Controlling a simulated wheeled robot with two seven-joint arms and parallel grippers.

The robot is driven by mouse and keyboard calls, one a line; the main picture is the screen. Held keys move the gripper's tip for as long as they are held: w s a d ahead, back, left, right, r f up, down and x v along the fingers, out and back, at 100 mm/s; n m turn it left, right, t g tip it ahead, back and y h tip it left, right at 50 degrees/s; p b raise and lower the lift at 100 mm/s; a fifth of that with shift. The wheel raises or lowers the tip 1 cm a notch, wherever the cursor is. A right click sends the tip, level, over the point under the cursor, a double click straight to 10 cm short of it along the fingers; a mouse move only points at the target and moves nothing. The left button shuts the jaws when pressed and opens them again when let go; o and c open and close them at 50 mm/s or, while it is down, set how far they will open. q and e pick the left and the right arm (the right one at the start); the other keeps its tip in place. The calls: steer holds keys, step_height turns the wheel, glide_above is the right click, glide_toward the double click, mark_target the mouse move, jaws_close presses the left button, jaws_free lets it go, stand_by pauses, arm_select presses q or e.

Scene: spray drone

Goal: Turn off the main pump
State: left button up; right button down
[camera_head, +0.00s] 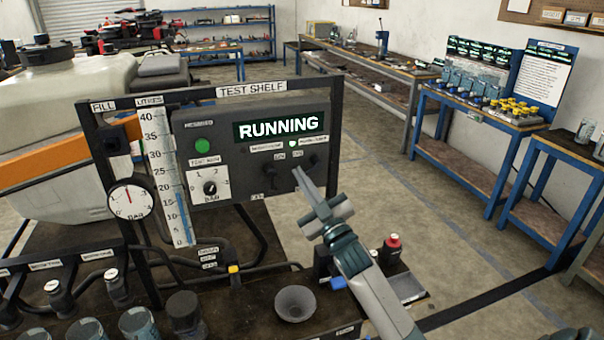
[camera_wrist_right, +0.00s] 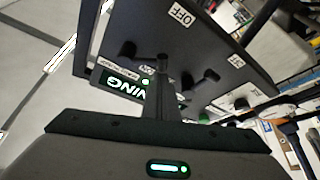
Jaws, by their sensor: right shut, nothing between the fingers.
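The dark control panel (camera_head: 232,122) on the test shelf has a lit display (camera_head: 279,128) reading RUNNING, also seen upside down in the wrist view (camera_wrist_right: 125,83). Below it are small dark switches: a left one (camera_head: 271,178) and a right one (camera_head: 315,160). The wrist view shows dark levers on both sides of my fingers (camera_wrist_right: 128,50) (camera_wrist_right: 208,75), and an OFF label (camera_wrist_right: 182,14). My left gripper is out of view.
A pressure gauge (camera_head: 130,201) and level tube (camera_head: 165,175) stand left. Open floor lies to the right.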

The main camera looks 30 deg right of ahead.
steer(key=d+f+n+g+y+p, duration=0.1)
steer(key=n, duration=0.3)
steer(key=d+f+n+g+y+p, duration=0.1)
steer(key=n+y, duration=0.1)
steer(key=n, duration=0.2)
steer(key=d+f+n+g+y+p, duration=0.1)
steer(key=f+n+p, duration=0.1)
steer(key=n, duration=0.2)
steer(key=shift+s+d+g, duration=0.3)
steer(key=shift+s+g, duration=0.1)
steer(key=shift+a, duration=0.1)
